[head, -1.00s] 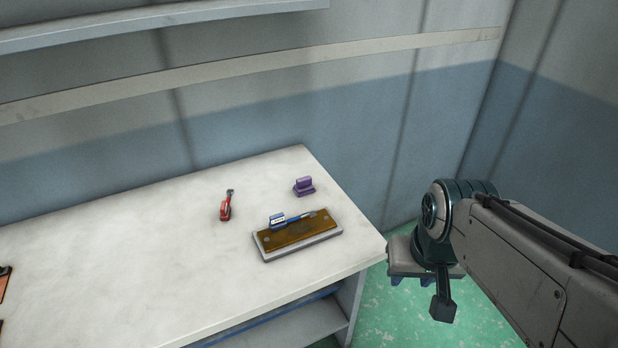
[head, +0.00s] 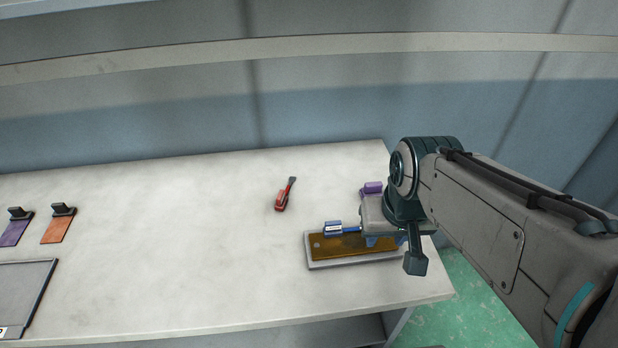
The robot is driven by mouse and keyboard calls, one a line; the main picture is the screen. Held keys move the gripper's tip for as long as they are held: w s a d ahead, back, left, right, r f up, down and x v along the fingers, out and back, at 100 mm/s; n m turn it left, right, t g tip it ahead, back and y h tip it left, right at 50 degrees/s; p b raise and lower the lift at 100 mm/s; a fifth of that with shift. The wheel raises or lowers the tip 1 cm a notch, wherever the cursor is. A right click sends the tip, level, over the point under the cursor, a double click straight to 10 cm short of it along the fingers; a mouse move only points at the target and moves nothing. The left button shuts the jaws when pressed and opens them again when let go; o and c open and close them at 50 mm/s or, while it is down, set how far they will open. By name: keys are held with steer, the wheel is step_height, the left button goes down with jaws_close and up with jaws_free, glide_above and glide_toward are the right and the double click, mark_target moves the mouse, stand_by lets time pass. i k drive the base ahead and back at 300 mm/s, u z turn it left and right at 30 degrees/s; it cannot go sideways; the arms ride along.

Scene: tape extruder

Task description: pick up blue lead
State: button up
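The blue lead (head: 335,228) lies on a brown board with a grey base (head: 318,264) at the right part of the white table. Its blue block end shows, and its right end is hidden behind my arm. A similar red lead (head: 282,198) lies on the table to the left and behind the board. My gripper (head: 384,240) hangs over the right part of the board, with its small blue fingers partly showing below the wrist. I cannot tell whether it is open or shut, or whether it touches anything.
A purple block (head: 371,188) stands behind the board, partly hidden by my arm. A purple plate (head: 16,229), an orange plate (head: 59,226) and a grey tray (head: 30,290) lie at the far left. The middle of the white table (head: 190,250) is clear. A wall runs behind it.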

mark_target(332, 228)
steer(key=u, duration=0.1)
steer(key=i, duration=0.1)
steer(key=u, duration=0.05)
steer(key=k, duration=0.5)
steer(key=u, duration=2.35)
steer(key=k, duration=1.3)
steer(key=z, duration=1.55)
steer(key=i, duration=1)
steer(key=z, duration=0.05)
